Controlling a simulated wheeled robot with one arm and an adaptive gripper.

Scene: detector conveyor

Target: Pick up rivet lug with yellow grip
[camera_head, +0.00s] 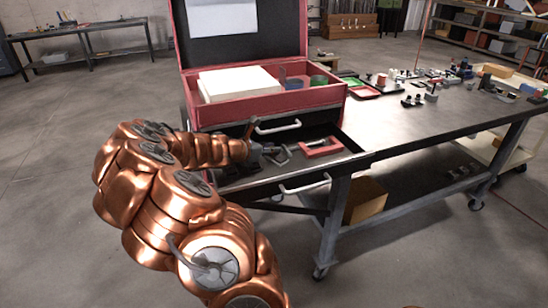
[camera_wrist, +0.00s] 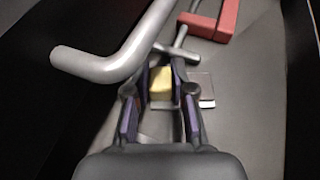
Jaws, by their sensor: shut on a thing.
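The rivet lug's yellow grip (camera_wrist: 161,84) shows in the wrist view as a small yellow block. A grey metal piece (camera_wrist: 178,48) shows just beyond it, and I cannot tell if the two are joined. My gripper (camera_wrist: 161,94) has one finger on each side of the yellow grip and is shut on it. In the head view my gripper (camera_head: 270,151) is low over the open drawer (camera_head: 250,181) of the red toolbox. The yellow grip cannot be made out there.
A bent silver handle (camera_wrist: 105,66) crosses close by at upper left in the wrist view. A red holder (camera_head: 320,147) lies in the drawer to the right. The red toolbox (camera_head: 250,108) stands behind. The workbench (camera_head: 400,125) holds several small parts farther right.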

